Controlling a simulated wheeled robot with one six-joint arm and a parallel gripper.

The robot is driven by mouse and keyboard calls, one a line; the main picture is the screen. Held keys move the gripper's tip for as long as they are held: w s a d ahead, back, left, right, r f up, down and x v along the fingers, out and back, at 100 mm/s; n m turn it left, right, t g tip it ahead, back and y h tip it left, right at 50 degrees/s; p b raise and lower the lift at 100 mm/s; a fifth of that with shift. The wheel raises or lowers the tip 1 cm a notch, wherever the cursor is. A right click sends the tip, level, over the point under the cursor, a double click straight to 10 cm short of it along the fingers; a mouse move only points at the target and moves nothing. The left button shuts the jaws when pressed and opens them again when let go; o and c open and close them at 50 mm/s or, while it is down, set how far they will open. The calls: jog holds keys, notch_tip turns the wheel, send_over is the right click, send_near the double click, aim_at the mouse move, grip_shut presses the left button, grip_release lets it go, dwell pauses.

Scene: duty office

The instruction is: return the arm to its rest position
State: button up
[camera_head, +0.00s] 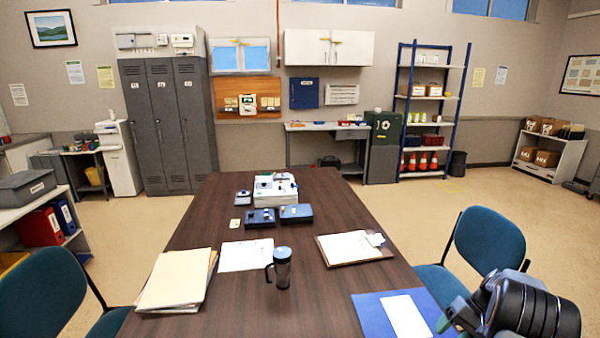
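My arm (528,308) shows at the bottom right corner as dark rounded links, in front of the right-hand blue chair and beside the table's right edge. Grey parts at its left end, perhaps my gripper (455,318), reach toward the blue folder on the table. I cannot make out two separate fingertips, or whether they are open or shut. No held object shows. The rest of the arm is cut off by the picture's lower edge.
A long dark table (215,290) fills the middle. On it are a travel mug (281,268), a folder stack (177,279), a clipboard (352,247), a blue folder (372,312) and several devices. Blue chairs (488,240) stand at both sides. Floor is clear at right.

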jog(key=s+a+r+n+t+h, duration=0.1)
jog(key=s+a+r+h, duration=0.1)
jog(key=s+a+r, duration=0.3)
jog(key=s+a+r+n+t+h, duration=0.1)
jog(key=s+a+r, duration=0.4)
jog(key=a, duration=0.6)
jog(key=s+a+r+n+t+h, duration=0.2)
jog(key=s+a+r+t+h, duration=0.1)
jog(key=a+r, duration=0.4)
jog(key=shift+s+a+r+h, duration=0.15)
jog(key=shift+s+a+h, duration=0.55)
jog(key=shift+s+a, duration=0.25)
jog(key=shift+a+r, duration=0.15)
jog(key=shift+a, duration=0.15)
jog(key=shift+c, duration=0.3)
